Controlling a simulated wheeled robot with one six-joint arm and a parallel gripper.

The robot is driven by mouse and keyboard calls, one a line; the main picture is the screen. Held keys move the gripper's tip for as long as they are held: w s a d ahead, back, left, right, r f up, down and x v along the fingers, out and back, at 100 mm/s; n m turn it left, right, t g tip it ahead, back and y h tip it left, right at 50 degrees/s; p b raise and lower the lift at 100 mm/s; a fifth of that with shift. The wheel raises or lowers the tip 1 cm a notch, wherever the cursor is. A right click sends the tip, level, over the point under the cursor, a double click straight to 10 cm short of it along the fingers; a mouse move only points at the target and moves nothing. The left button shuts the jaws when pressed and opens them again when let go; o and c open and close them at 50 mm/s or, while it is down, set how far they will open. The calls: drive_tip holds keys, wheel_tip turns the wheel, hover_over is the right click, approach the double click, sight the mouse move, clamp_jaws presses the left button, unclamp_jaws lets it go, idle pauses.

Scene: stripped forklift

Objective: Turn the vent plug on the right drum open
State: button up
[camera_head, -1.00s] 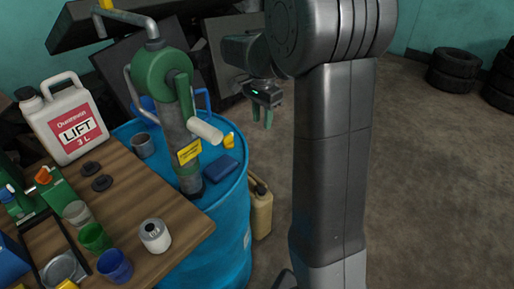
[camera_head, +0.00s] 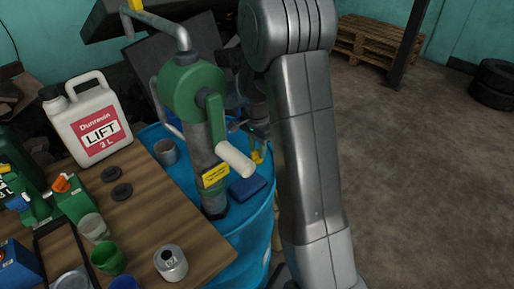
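The blue drum (camera_head: 257,222) stands behind and right of the wooden bench. The small yellow vent plug (camera_head: 257,156) is on its top near the right rim, beside my arm. Whether the plug is turned open is too small to tell. My gripper (camera_head: 260,140) is a dark shape just above the plug, partly hidden by my own arm. I cannot tell whether its fingers touch the plug or how far apart they are.
A green hand pump (camera_head: 192,90) with a white-gripped crank (camera_head: 235,160) rises from the drum, close left of my gripper. A dark blue block (camera_head: 247,188) lies on the drum top. The bench (camera_head: 150,205) holds a white jug (camera_head: 88,120), cups and a can.

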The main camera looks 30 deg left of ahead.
drive_tip(key=shift+f, duration=0.25)
clamp_jaws()
